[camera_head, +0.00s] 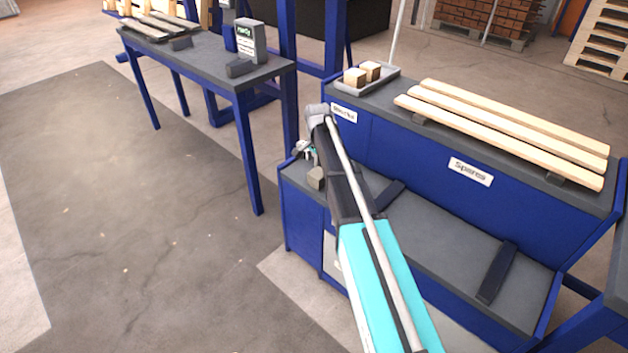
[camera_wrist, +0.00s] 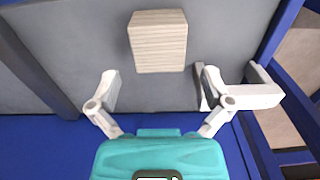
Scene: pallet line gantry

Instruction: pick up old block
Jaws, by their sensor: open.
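The old block, a weathered grey-brown wooden block (camera_head: 316,178), sits on the grey lower bench top (camera_head: 437,237) near its left end. In the wrist view the block (camera_wrist: 158,41) lies at top centre, beyond the fingertips. My gripper (camera_wrist: 157,88) is open, with a finger on each side and nothing between them. The block is roughly in line with the gap and appears clear of both fingers. In the head view my gripper (camera_head: 307,153) is small and partly hidden by my arm, just above and left of the block.
A tray (camera_head: 388,84) with two paler blocks (camera_head: 356,77) stands on the raised shelf behind, beside several pale planks (camera_head: 510,125). Dark strips (camera_head: 497,272) cross the lower bench. A blue-legged table (camera_head: 200,62) with a labelled device (camera_head: 250,41) stands at left. The floor at left is open.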

